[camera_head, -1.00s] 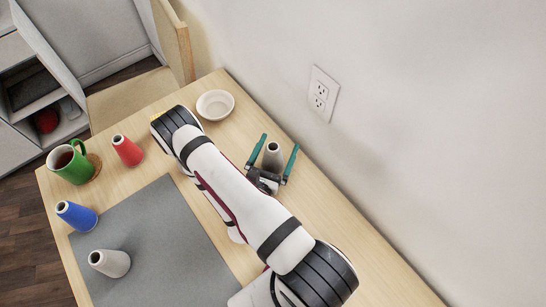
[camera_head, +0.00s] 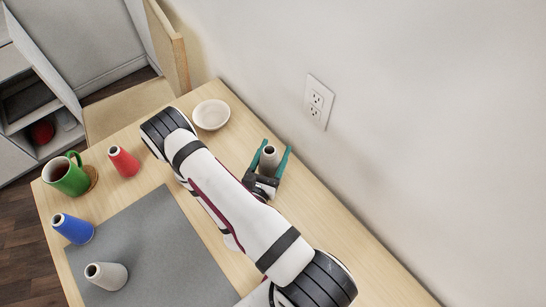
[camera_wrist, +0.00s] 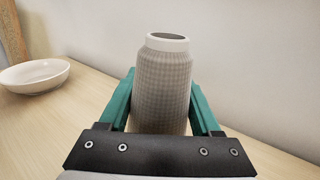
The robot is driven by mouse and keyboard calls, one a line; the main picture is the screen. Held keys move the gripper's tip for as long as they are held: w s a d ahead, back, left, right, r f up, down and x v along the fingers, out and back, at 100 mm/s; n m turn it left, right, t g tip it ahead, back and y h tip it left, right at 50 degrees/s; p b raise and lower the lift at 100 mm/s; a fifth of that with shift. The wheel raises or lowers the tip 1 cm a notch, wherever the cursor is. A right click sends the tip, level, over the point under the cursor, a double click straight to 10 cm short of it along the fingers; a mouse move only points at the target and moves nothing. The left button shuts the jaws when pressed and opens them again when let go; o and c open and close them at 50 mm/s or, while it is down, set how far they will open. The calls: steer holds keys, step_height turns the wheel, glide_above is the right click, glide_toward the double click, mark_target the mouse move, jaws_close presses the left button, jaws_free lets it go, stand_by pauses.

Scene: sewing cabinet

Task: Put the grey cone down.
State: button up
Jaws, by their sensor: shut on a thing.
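The grey cone (camera_head: 269,157) stands upright between the teal fingers of my gripper (camera_head: 270,156), near the wall side of the table. In the wrist view the grey cone (camera_wrist: 163,88) fills the middle, with a finger of my gripper (camera_wrist: 163,100) against each side. The gripper is shut on it. Its base is hidden behind the gripper body, so I cannot tell whether it touches the table.
A white bowl (camera_head: 211,114) stands at the back. A red cone (camera_head: 124,161), green mug (camera_head: 67,175) and blue cone (camera_head: 73,228) are on the left. A paler cone (camera_head: 106,275) stands on the grey mat (camera_head: 165,250). Bare table (camera_head: 325,220) lies along the wall.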

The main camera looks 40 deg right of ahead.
step_height(320, 180, up, 8)
steer(key=w+a+f+n+t+y, duration=0.1)
steer(key=w+a+n+t+y, duration=0.25)
steer(key=a, duration=0.35)
steer(key=w+a+n+t+y, duration=0.2)
steer(key=w+a, duration=0.2)
steer(key=a, duration=0.4)
steer(key=a+f+n+t+y, duration=0.1)
steer(key=a+n+t+y, duration=0.4)
steer(key=a, duration=1.3)
steer(key=f+y, duration=0.1)
steer(key=f, duration=0.1)
steer(key=f+g+y, duration=0.1)
steer(key=f, duration=0.2)
steer(key=s+f+y, duration=0.1)
steer(key=f, duration=0.2)
steer(key=shift+a+n+g+y, duration=0.25)
steer(key=shift+g+y, duration=0.1)
steer(key=shift+f, duration=0.15)
steer(key=o, duration=1.4)
